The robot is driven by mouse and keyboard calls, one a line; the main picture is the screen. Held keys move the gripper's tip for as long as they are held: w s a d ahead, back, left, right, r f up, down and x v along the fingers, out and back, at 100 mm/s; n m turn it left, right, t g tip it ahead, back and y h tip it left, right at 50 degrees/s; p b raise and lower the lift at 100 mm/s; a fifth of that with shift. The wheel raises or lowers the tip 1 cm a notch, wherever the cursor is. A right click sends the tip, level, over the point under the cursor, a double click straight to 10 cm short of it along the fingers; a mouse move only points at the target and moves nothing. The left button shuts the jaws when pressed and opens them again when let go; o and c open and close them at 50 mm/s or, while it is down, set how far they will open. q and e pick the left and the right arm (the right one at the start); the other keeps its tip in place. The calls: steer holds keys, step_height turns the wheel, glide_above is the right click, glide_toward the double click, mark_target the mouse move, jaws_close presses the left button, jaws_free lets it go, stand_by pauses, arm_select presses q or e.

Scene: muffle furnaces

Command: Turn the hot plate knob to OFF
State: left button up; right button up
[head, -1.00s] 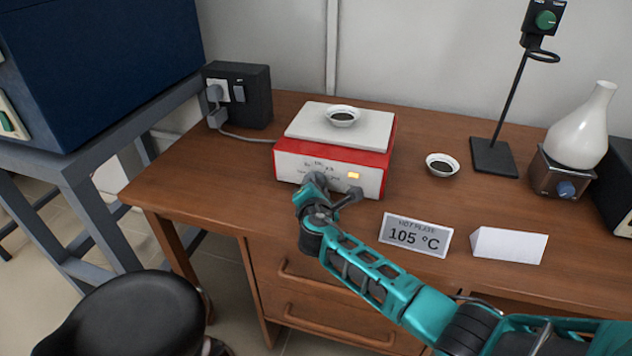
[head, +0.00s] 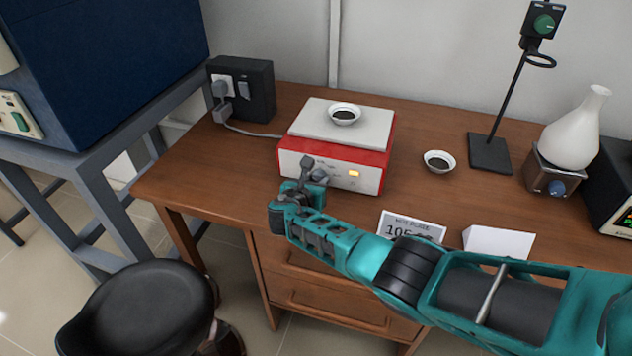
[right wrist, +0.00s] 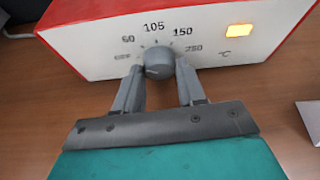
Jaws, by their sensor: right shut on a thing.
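The hot plate (head: 292,165) is a red and white box with a pale top, standing on the wooden desk. Its front panel (right wrist: 95,62) fills the top of the right wrist view, with marks for OFF, 60, 105, 150 and 250 °C around a grey knob (right wrist: 158,62). An orange lamp (right wrist: 239,30) glows right of the dial. My right gripper (head: 314,168) is at the panel, and in the right wrist view its fingers (right wrist: 159,78) are shut on the knob, one on each side. I cannot read the knob's pointer clearly. My left gripper is not in view.
A small dish (head: 345,114) with dark contents sits on the hot plate; another dish (head: 439,161) stands right of it. A sign (head: 413,222) is partly hidden by my arm, beside a blank white card (head: 498,242). A stand (head: 490,153) and white flask (head: 575,128) are right.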

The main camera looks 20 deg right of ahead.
steer(key=shift+a+f+n+g+h+b, duration=0.15)
steer(key=shift+n+g+h+b, duration=0.35)
steer(key=shift+n+h+b, duration=0.5)
steer(key=shift+n, duration=0.4)
steer(key=o, duration=0.8)
steer(key=shift+s+a+r+p, duration=0.3)
steer(key=shift+r+p, duration=0.1)
steer(key=shift+p, duration=0.2)
steer(key=p+v, duration=0.2)
steer(key=v, duration=0.1)
steer(key=shift+s+a+r, duration=0.1)
steer(key=shift+s+a, duration=0.1)
steer(key=v, duration=0.8)
steer(key=shift+s, duration=0.2)
steer(key=shift+a, duration=0.1)
